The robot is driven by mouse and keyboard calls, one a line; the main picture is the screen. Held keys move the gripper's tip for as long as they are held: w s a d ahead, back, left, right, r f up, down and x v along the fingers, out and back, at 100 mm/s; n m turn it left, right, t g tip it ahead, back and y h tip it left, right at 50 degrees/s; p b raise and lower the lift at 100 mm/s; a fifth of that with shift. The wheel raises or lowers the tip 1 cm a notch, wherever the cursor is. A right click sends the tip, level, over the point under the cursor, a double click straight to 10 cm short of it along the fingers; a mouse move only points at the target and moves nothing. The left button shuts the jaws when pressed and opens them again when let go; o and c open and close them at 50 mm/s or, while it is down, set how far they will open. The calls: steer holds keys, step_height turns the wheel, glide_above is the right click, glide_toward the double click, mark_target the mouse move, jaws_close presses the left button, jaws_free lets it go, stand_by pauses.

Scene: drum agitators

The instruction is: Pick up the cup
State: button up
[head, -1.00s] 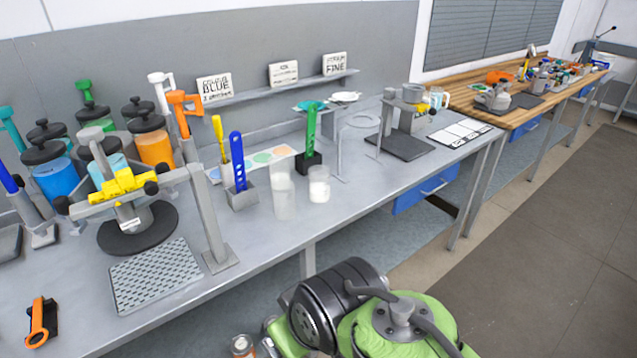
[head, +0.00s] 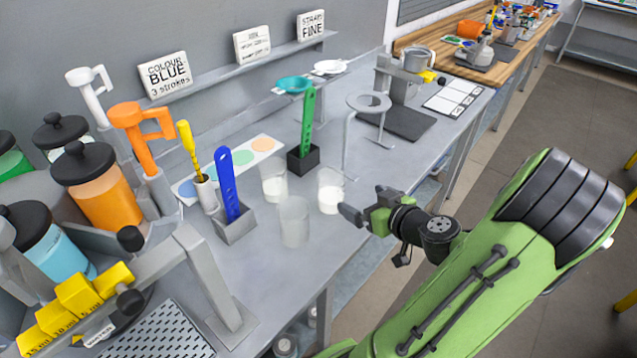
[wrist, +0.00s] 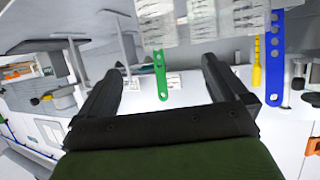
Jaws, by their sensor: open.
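Several clear cups stand upright on the grey bench in the head view. One with white contents (head: 330,193) is at the right, another with white contents (head: 274,182) is behind at the left, and an empty-looking frosted one (head: 293,222) is in front. My gripper (head: 362,204) is open and empty, just right of the right cup at about bench height, its fingers pointing left. I cannot tell whether it touches that cup. In the wrist view my gripper's fingers (wrist: 161,65) are spread, with nothing clearly between them.
A green strip in a black block (head: 304,165) stands behind the cups, and a blue strip in a grey holder (head: 236,227) to their left. A ring stand (head: 368,102) is behind my gripper. A yellow-topped stand (head: 200,270) is at front left.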

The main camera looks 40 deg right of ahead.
steer(key=x, duration=1)
steer(key=shift+r+p, duration=0.1)
steer(key=shift+p, duration=0.2)
steer(key=x, duration=0.5)
steer(key=shift+w+d+f+p, duration=0.15)
steer(key=shift+f+p, duration=0.1)
steer(key=shift+p, duration=0.15)
steer(key=shift+c, duration=0.2)
steer(key=c, duration=1)
steer(key=shift+r, duration=0.1)
steer(key=shift+r, duration=1.6)
steer(key=b, duration=0.4)
glide_toward(340, 188)
steer(key=shift+s+a+f, duration=0.2)
steer(key=shift+s+f, duration=0.2)
steer(key=shift+s, duration=0.45)
steer(key=shift+s+a+f, duration=0.2)
steer(key=shift+s+f, duration=0.15)
steer(key=shift+s, duration=0.45)
steer(key=shift+s+a+f, duration=0.2)
steer(key=shift+s+f, duration=0.2)
steer(key=shift+s, duration=0.45)
